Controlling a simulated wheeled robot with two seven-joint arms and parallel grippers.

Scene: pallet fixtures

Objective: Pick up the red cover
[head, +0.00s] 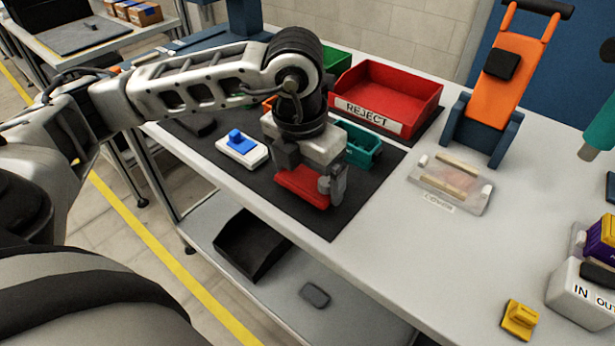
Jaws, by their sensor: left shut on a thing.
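The red cover (302,187) is a small flat red piece held between the fingers of my left gripper (308,184). The gripper is shut on it from above, over the dark mat (330,223) on the table. Its upper part is hidden by the gripper body, and I cannot tell whether it touches the mat. My right gripper is not in view.
Left of the gripper is a white block with a blue top (241,147). Behind are a red REJECT bin (388,95) and a teal bin (357,146). Right are a clear tray labelled COVER (450,183), an orange stand (505,80) and a yellow piece (519,320). The table's middle right is clear.

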